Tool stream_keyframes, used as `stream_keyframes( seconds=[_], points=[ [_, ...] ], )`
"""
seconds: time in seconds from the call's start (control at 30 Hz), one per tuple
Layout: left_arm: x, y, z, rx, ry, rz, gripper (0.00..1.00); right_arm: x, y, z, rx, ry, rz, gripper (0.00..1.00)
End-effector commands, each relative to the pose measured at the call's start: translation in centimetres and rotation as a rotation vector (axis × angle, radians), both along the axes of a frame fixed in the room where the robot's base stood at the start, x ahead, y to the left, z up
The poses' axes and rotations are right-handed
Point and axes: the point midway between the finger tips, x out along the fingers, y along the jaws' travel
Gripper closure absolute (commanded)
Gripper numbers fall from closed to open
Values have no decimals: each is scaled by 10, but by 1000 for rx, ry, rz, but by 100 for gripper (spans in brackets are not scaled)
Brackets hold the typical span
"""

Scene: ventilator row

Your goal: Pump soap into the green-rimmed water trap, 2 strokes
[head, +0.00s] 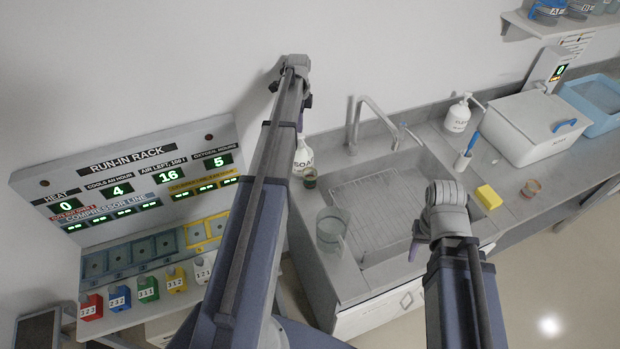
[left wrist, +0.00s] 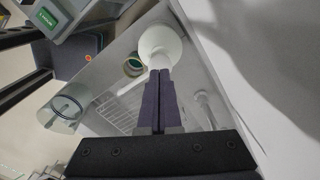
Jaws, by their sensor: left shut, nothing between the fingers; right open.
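The white soap bottle (head: 302,158) stands at the back of the counter, left of the tap, partly hidden by my left arm. Its round white top shows in the left wrist view (left wrist: 160,42). The green-rimmed water trap (head: 310,178), a small dark cup, stands just in front of the bottle; it also shows in the left wrist view (left wrist: 133,66). My left gripper (head: 300,124) is shut and empty, its fingertips (left wrist: 159,72) over the bottle's top; I cannot tell whether they touch. My right gripper (head: 413,250) is open over the sink's front edge.
A clear beaker (head: 331,238) stands left of the sink (head: 385,248). The tap (head: 356,118) rises behind it. A second pump bottle (head: 458,116), a yellow sponge (head: 489,197), an orange-rimmed cup (head: 531,188) and a white box (head: 520,130) are to the right. The run-in rack (head: 130,165) is left.

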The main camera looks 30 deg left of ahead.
Motion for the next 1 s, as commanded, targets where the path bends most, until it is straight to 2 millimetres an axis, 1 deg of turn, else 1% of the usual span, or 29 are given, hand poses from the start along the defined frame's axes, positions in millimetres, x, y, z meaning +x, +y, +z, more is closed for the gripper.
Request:
stream_keyframes(
  seconds=[0.43,0.53,0.67,1.0],
  points=[
    [0,0,0,0,0,0,100,0,0,0,0,0,0,50],
    [0,0,2,0,0,0,100,0,0,3,0,0,0,50],
    [0,0,12,0,0,0,100,0,0,12,0,0,0,50],
    [0,0,46,0,0,0,100,0,0,46,0,0,0,50]
  ],
)
